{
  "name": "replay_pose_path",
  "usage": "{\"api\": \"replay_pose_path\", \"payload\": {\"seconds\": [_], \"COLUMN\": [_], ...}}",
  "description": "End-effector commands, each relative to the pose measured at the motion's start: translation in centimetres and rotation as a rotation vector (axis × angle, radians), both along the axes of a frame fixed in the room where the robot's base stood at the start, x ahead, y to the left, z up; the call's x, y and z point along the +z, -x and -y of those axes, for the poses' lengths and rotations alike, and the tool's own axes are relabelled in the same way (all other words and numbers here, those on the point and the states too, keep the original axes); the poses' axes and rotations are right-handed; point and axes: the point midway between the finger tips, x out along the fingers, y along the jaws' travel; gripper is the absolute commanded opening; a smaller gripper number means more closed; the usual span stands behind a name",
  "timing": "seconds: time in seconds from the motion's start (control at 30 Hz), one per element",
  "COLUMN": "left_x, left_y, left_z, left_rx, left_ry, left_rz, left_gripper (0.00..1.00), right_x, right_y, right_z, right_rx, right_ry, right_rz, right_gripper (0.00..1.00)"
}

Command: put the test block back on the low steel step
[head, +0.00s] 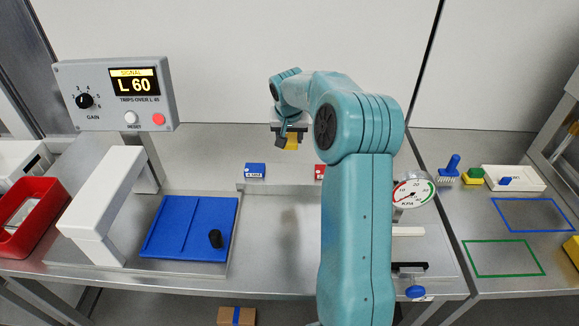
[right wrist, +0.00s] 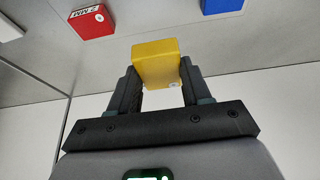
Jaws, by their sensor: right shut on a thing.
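My right gripper (head: 287,137) is high over the back of the steel table, shut on a yellow block (right wrist: 155,62). The block shows between the two dark fingers in the right wrist view, with a small white round mark on it. In the head view only part of the yellow block (head: 292,143) shows below the gripper. The low steel step (head: 290,184) lies below at the back of the table. A blue block (head: 255,171) and a red block (head: 320,172) stand on it with a gap between them. My left gripper is not in view.
A blue mat (head: 175,222) with a black cylinder (head: 215,239) lies left of centre, beside a white arch (head: 105,200). A signal box (head: 115,95) stands behind. A dial gauge (head: 412,193) is right of my arm, which hides part of the table.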

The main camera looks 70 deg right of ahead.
Motion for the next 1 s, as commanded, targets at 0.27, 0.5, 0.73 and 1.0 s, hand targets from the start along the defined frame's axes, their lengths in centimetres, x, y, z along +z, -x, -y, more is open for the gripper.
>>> {"api": "replay_pose_path", "payload": {"seconds": [0.27, 0.5, 0.73, 1.0], "left_x": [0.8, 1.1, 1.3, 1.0], "left_y": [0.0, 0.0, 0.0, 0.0], "left_z": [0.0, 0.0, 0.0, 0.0], "left_rx": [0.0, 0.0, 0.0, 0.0], "left_ry": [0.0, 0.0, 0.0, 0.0], "left_rz": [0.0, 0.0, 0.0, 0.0], "left_gripper": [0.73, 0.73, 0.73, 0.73], "right_x": [-6.5, -9.3, -11.7, -11.9], "right_y": [0.0, 0.0, 0.0, -0.1], "right_z": [-0.1, -0.1, 0.0, 0.0], "right_rx": [0.0, 0.001, 0.0, 0.0], "right_ry": [-0.003, -0.004, 0.0, 0.001], "right_rz": [-0.001, -0.002, 0.001, 0.001], "right_gripper": [0.18, 0.18, 0.18, 0.18]}}
